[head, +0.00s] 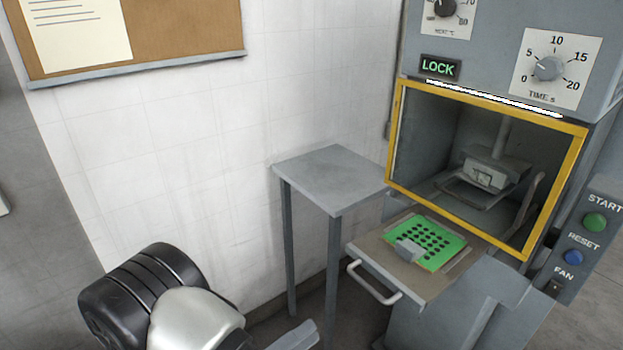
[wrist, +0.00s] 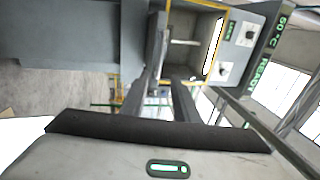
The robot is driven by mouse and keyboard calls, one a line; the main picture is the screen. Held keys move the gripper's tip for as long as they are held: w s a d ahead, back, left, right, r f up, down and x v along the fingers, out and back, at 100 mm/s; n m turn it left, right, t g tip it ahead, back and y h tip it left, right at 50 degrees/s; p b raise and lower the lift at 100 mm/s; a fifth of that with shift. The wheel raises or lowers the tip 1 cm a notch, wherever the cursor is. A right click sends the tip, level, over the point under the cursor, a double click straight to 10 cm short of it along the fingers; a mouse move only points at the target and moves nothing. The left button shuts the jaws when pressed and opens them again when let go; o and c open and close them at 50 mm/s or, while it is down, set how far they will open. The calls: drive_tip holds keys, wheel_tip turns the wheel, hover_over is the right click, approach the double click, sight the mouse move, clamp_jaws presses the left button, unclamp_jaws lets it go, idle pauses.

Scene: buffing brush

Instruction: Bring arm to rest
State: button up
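My gripper (wrist: 164,82) shows in the wrist view as two grey fingers reaching away from the camera. A gap with background showing through separates them, and I see nothing held between them. In the head view my arm, with black and silver parts, is at the lower left, in front of the white wall and left of the small grey table. The gripper itself is not clearly shown there; the lower frame edge cuts off the arm.
A grey machine with a yellow-framed window (head: 398,140) stands at right. The small grey table (head: 335,178) is bare. A corkboard (head: 180,30) hangs on the wall.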

drive_tip(key=s+d+r+m+g+y, duration=0.3)
drive_tip(key=d+r+m+g+y, duration=0.4)
drive_tip(key=m, duration=0.8)
drive_tip(key=s+d+r+m+g+y, duration=0.2)
drive_tip(key=d+r+m+g+y, duration=0.4)
drive_tip(key=m, duration=1)
drive_tip(key=d+r+m+t+y+p, duration=0.1)
drive_tip(key=r+m+t+p, duration=0.2)
drive_tip(key=r, duration=0.9)
drive_tip(key=d+r+m+t+y+p, duration=0.2)
drive_tip(key=r+m+t+p, duration=0.1)
drive_tip(key=r+m+p, duration=0.6)
wheel_tip(320, 180, up, 3)
drive_tip(key=shift+s+d+r+t+p, duration=0.1)
drive_tip(key=shift+s+d+t+p, duration=0.3)
drive_tip(key=shift+p, duration=0.55)
drive_tip(key=shift+a, duration=0.1)
